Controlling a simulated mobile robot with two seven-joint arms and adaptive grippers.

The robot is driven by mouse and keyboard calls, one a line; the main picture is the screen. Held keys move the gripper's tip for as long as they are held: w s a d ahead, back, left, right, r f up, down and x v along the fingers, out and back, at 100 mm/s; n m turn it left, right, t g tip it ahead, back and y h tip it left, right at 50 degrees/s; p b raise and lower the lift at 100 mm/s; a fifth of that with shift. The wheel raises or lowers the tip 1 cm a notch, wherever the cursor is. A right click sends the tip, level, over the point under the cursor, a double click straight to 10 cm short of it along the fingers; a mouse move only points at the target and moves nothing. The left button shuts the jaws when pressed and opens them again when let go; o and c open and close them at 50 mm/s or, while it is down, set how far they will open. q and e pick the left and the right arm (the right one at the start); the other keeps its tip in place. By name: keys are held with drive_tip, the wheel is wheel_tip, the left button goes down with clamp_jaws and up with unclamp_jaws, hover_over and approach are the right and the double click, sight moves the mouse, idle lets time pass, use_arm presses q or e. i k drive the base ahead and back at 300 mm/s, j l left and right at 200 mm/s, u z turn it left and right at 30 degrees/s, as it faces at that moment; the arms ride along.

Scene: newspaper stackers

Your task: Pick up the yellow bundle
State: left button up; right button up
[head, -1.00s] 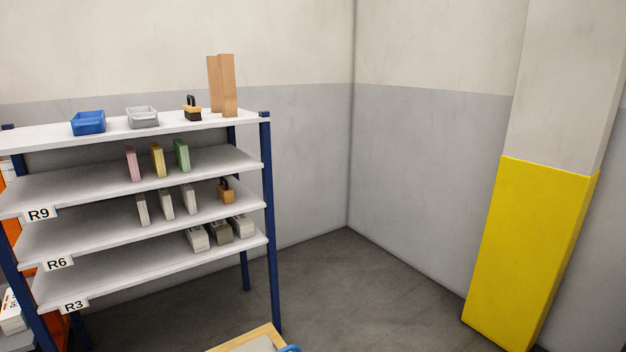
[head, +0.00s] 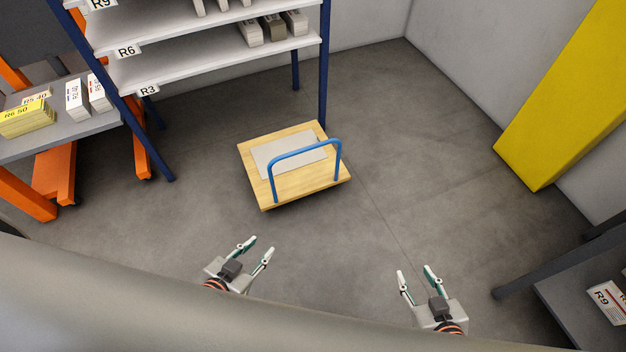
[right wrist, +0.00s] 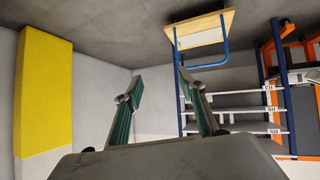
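A yellow bundle (head: 27,118) with a printed label lies on a grey-topped orange stand at the left edge of the head view. My left gripper (head: 261,246) is open and empty over the floor, well to the right of the bundle and nearer to me. My right gripper (head: 415,270) is open and empty further right; its spread fingers also show in the right wrist view (right wrist: 160,78). The yellow bundle cannot be made out in the right wrist view.
White bundles (head: 76,99) lie beside the yellow one on the stand (head: 85,127). A blue-posted shelf (head: 190,62) stands behind. A wooden cart (head: 305,187) with a blue handle is on the floor ahead. A dark table (head: 570,300) is at right. The floor between is clear.

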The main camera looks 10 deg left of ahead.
sight(16, 123)
drive_tip(key=u, duration=2.1)
drive_tip(key=i+z, duration=0.2)
drive_tip(key=z, duration=0.15)
drive_tip(key=i+z, duration=0.15)
drive_tip(key=z, duration=0.25)
drive_tip(key=i+j+z, duration=0.2)
drive_tip(key=i, duration=0.35)
drive_tip(key=i+j+z, duration=0.2)
drive_tip(key=i+j, duration=0.5)
drive_tip(key=i, duration=0.2)
drive_tip(key=i+j, duration=0.25)
drive_tip(key=i, duration=0.25)
drive_tip(key=i+j, duration=0.25)
drive_tip(key=i, duration=0.2)
